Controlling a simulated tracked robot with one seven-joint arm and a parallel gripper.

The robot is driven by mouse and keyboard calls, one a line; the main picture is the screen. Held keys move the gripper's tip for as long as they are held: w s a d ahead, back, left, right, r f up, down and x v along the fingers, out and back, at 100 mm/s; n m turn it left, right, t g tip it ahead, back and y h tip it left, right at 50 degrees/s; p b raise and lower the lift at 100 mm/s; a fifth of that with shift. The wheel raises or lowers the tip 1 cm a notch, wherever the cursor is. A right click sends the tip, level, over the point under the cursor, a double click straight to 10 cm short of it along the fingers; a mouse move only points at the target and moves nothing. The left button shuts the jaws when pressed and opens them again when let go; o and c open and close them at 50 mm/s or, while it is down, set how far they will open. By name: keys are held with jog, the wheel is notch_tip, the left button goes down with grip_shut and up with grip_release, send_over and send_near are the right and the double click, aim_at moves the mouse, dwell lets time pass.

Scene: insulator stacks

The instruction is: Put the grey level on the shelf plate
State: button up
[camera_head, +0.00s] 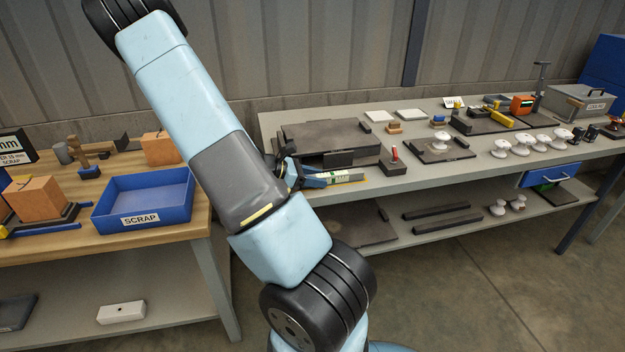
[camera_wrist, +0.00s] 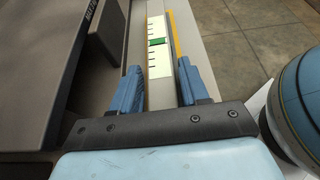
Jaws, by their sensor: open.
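The grey level (camera_head: 345,176), with a pale label, a green vial and a yellow edge, lies along the front edge of the grey bench. It also shows in the wrist view (camera_wrist: 158,30), running lengthwise between my fingers. My gripper (camera_head: 312,180) is open at the level's left end, and in the wrist view its blue fingers (camera_wrist: 158,72) stand on either side of the level. The level rests on the bench top. A dark flat plate (camera_head: 362,232) lies on the lower shelf below, partly hidden behind my arm; it looks like the shelf plate.
A dark raised platform (camera_head: 315,136) stands just behind the level. A dark block with a red-topped piece (camera_head: 393,166) is to its right. Two dark bars (camera_head: 440,219) and white insulators lie on the lower shelf. A blue scrap bin (camera_head: 150,197) sits on the left table.

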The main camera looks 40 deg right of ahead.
jog(key=shift+s+a, duration=0.1)
jog(key=shift+a, duration=0.1)
jog(key=v, duration=1.2)
jog(key=shift+w+r, duration=0.1)
jog(key=shift+w, duration=0.3)
jog(key=shift+w+a+r, duration=0.3)
jog(key=shift+a+r, duration=0.05)
jog(key=shift+a, duration=0.25)
jog(key=s+a+r+m+t+y, duration=0.5)
jog(key=s+a+r, duration=0.2)
jog(key=a+r, duration=0.2)
jog(key=s+a+r+m+t+y, duration=0.5)
jog(key=a+r, duration=0.4)
jog(key=r, duration=0.4)
jog(key=shift+s+t+y, duration=0.4)
jog(key=shift+s, duration=0.5)
jog(key=shift+m+t+y, duration=0.4)
jog(key=shift+m+t, duration=0.4)
jog(key=shift+t, duration=0.1)
jog(key=s+a+r, duration=0.1)
jog(key=s+a, duration=0.1)
jog(key=s+a+r, duration=0.1)
jog(key=a, duration=0.1)
jog(key=shift+s+r, duration=0.1)
jog(key=shift+r, duration=0.25)
jog(key=shift+a, duration=0.1)
jog(key=shift+c, duration=1.1)
jog(key=shift+a, duration=0.1)
jog(key=shift+c, duration=0.4)
